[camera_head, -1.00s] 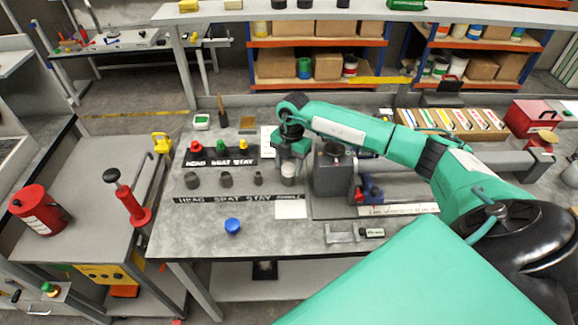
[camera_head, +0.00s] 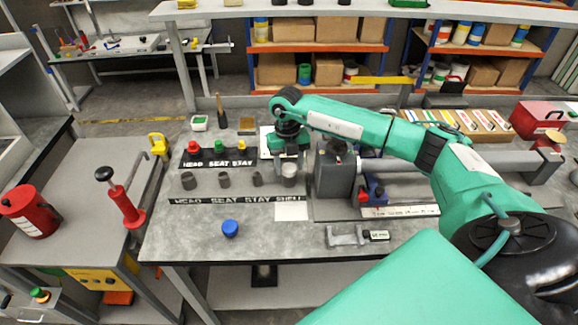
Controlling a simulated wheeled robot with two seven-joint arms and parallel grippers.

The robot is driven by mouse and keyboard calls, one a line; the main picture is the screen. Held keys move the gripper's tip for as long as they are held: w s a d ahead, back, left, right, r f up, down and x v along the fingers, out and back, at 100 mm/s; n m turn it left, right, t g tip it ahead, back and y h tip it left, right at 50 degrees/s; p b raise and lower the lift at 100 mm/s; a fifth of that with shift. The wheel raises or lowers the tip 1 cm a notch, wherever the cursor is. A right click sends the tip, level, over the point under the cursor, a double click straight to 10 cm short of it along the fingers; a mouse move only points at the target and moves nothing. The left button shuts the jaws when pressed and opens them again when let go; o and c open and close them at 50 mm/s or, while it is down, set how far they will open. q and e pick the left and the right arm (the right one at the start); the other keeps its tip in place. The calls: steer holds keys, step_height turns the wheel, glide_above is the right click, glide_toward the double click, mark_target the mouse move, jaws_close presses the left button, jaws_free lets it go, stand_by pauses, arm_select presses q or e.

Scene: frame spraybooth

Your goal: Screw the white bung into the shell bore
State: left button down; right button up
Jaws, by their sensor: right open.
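My right gripper (camera_head: 289,164) reaches in from the right and points down over a short grey cylinder (camera_head: 289,181) in the front row of fittings, at the end by the SHELL label. The jaws are open around a pale top on this cylinder, which may be the white bung in the shell bore. I cannot tell how deep it sits. Red (camera_head: 193,147), green (camera_head: 219,145) and yellow (camera_head: 242,145) bungs stand on the back label strip (camera_head: 216,160). My left gripper is not in view.
Several grey fittings (camera_head: 225,180) stand to the left. A blue knob (camera_head: 230,228) lies near the front edge. A grey machine block (camera_head: 334,173) stands close to the right of the gripper. A metal gauge (camera_head: 347,237) lies at front right.

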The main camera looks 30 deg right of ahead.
steer(key=n+b, duration=0.1)
steer(key=n, duration=0.2)
steer(key=shift+f, duration=0.1)
steer(key=n+b, duration=0.2)
steer(key=shift+f+n+h, duration=0.1)
steer(key=shift+n+h, duration=0.2)
steer(key=shift+n, duration=0.1)
steer(key=shift+n+b, duration=0.4)
steer(key=shift+n, duration=0.6)
steer(key=shift+r, duration=0.2)
steer(key=c, duration=0.9)
steer(key=m, duration=0.4)
steer(key=shift+f+m+p, duration=0.1)
steer(key=shift+m+p, duration=0.2)
steer(key=shift+p, duration=0.1)
